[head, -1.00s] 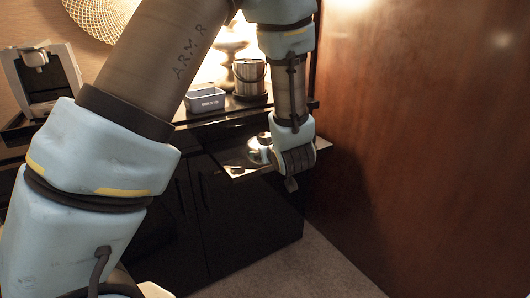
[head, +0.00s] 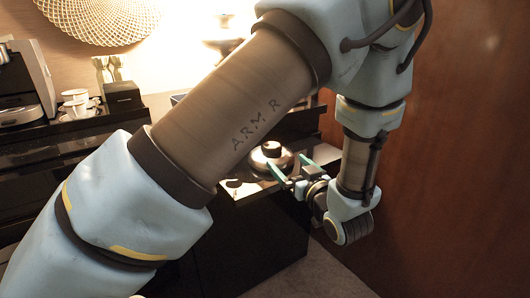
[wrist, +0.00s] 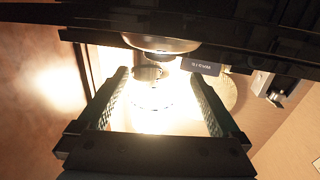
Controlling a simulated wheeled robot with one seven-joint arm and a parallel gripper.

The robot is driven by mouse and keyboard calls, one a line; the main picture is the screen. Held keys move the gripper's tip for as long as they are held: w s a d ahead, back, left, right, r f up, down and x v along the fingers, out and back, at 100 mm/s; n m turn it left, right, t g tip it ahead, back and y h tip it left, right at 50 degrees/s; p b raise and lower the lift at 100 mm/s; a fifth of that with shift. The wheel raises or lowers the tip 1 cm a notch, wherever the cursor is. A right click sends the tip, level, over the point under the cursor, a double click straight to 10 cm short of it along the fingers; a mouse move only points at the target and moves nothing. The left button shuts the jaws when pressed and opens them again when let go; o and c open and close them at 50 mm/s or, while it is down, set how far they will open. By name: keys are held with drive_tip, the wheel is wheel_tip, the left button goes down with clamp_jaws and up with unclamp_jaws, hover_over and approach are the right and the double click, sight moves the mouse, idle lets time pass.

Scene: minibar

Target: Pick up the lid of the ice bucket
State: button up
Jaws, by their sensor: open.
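The ice bucket lid (head: 271,155) is a round silver disc with a dark knob on top. It rests on the dark pull-out shelf (head: 238,192) below the counter. The wrist view is upside down, and the lid (wrist: 162,44) shows at its top centre, beyond the fingertips. My gripper (head: 287,163) is open and empty, its teal fingers level and pointing at the lid from the right. In the wrist view my gripper (wrist: 160,82) has nothing between its pads.
A wooden wall (head: 455,170) stands close on the right of my arm. The counter holds a coffee machine (head: 22,85), cups (head: 76,105) and a black box (head: 122,96) at the left. A grey labelled box (wrist: 200,67) shows in the wrist view. Carpeted floor lies below.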

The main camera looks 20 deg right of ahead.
drive_tip(key=w+p, duration=0.2)
drive_tip(key=w, duration=0.9)
drive_tip(key=shift+w, duration=0.15)
drive_tip(key=shift+r, duration=0.1)
clamp_jaws()
idle(0.5)
